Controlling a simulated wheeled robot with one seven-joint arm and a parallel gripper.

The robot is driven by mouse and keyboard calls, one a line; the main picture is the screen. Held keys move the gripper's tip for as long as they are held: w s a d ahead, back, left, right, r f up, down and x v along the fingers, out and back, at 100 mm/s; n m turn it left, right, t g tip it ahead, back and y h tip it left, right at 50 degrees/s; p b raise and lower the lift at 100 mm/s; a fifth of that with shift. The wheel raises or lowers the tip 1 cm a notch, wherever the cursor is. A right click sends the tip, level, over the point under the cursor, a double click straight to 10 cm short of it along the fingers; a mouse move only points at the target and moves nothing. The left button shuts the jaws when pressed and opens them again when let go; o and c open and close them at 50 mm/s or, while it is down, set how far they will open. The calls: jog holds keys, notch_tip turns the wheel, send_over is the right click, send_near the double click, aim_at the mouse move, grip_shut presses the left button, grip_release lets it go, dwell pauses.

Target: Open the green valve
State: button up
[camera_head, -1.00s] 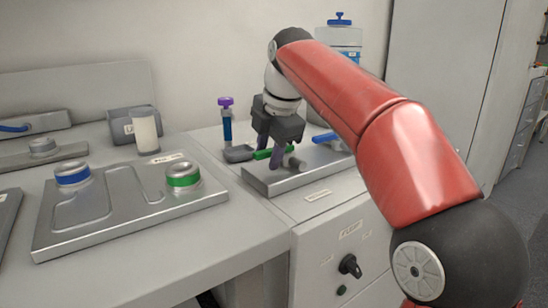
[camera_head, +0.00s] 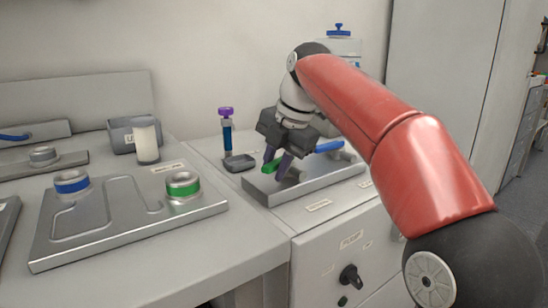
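The green valve handle (camera_head: 270,166) is on a grey metal block (camera_head: 258,187) on the right-hand bench. It points toward the front left, and its rear part is hidden by my gripper. My gripper (camera_head: 277,167) comes down over it from above. Its two dark purple fingers are apart, one on each side of the green handle. I cannot tell whether both fingers press on it.
A blue handle (camera_head: 328,146) sits on the same block, right of my gripper. A small dark tray (camera_head: 239,163) and a purple-capped tube (camera_head: 227,133) stand to the left. A panel with a black knob (camera_head: 350,278) is below the block.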

jog(key=shift+s+d+n+g, duration=0.2)
jog(key=shift+d+n, duration=0.05)
jog(key=shift+n, duration=0.35)
jog(key=shift+s+d+n+g, duration=0.15)
jog(key=shift+d+n+g, duration=0.05)
jog(key=shift+n, duration=0.4)
